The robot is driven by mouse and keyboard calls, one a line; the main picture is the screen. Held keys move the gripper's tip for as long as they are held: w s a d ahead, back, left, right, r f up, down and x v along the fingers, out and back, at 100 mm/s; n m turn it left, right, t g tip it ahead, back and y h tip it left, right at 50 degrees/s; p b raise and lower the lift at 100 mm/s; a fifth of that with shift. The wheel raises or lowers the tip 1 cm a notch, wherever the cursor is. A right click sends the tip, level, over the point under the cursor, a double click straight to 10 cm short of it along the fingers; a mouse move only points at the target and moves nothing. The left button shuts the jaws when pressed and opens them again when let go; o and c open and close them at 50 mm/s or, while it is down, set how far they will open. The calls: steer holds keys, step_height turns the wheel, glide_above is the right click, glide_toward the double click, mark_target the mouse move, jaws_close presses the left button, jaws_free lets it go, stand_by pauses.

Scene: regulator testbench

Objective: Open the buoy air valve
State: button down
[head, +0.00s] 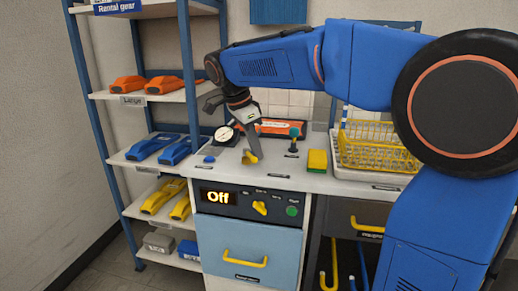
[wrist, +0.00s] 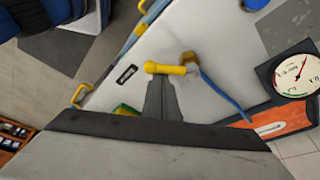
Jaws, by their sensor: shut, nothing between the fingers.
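A yellow lever (wrist: 165,68), which looks like the air valve's handle, lies over the white bench top in the wrist view. A metal fitting and a blue hose (wrist: 228,95) show at its right end. In the head view a yellow piece (head: 251,157) shows at the tip of my gripper (head: 248,143). In the wrist view my gripper (wrist: 160,84) is shut and empty, its fingertips right beside the lever's underside in the picture. I cannot tell whether they touch it. No label on the valve is readable.
A round gauge (head: 224,134) and an orange panel (head: 280,128) stand behind. A green-topped black fitting (head: 294,136), a sponge (head: 317,161) and a yellow rack (head: 380,147) are to the right.

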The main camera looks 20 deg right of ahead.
steer(key=shift+s+a+m, duration=0.15)
steer(key=shift+a+m, duration=0.25)
steer(key=shift+m, duration=0.2)
steer(key=shift+a, duration=0.8)
